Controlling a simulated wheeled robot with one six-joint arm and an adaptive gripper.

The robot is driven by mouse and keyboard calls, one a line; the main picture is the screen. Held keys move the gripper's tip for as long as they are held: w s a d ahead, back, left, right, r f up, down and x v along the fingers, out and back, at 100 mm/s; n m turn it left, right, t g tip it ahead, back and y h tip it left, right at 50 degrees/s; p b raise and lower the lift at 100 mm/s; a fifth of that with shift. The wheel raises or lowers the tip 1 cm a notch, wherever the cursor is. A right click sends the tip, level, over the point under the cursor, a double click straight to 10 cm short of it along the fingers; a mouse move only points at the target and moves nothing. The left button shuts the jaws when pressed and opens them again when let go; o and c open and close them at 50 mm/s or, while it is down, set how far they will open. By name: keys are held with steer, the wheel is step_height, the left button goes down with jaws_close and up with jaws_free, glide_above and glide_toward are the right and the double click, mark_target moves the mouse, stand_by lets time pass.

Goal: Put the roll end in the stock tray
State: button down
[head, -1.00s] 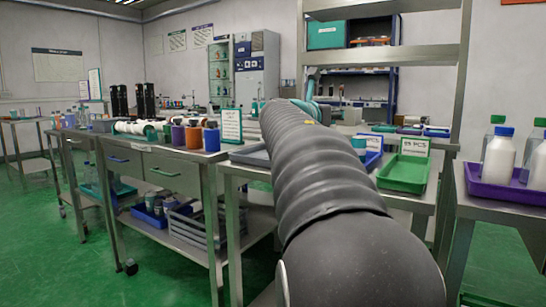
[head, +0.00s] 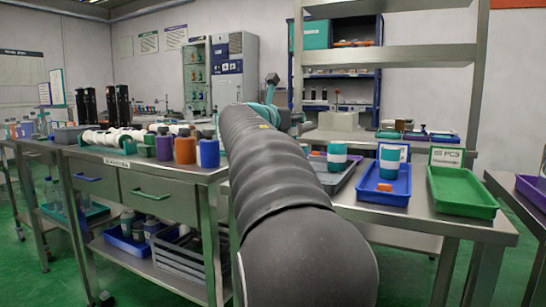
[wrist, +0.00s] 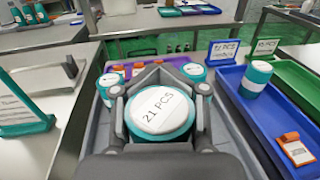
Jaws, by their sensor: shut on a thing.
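My gripper (wrist: 160,115) is shut on the roll end (wrist: 163,112), a short teal roll with a white top reading "21 PCS". It is upright between the fingers, over a grey tray (wrist: 232,128); I cannot tell whether it touches the tray floor. In the head view my arm hides the gripper. Other teal-and-white rolls (wrist: 194,71) stand just beyond the fingers. A blue tray (head: 372,202) is to the right, with a roll (head: 389,160) and an orange tag (wrist: 296,148) in it. I cannot tell from markings which is the stock tray.
An empty green tray (head: 462,190) with a count card (head: 446,156) is right of the blue one. A teal-framed sign (wrist: 22,105) stands left of my gripper. Coloured bottles (head: 186,147) and a roller rack (head: 110,140) occupy the left bench.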

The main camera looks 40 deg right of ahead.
steer(key=shift+w+a+f+b, duration=0.4)
steer(key=shift+w+a+f, duration=0.25)
steer(key=shift+w+f, duration=0.7)
steer(key=shift+w+a+f+b, duration=0.55)
steer(key=shift+w+f, duration=0.45)
steer(key=shift+f, duration=0.6)
steer(key=shift+w+a+f+b, duration=0.3)
steer(key=shift+w+a+f, duration=0.45)
steer(key=shift+w+f, duration=0.6)
steer(key=shift+s+f, duration=0.15)
steer(key=shift+f, duration=0.1)
steer(key=c, duration=0.6)
jaws_free()
steer(key=shift+r, duration=0.2)
steer(key=v, duration=1.2)
steer(key=shift+f+p, duration=0.1)
steer(key=shift+p, duration=0.25)
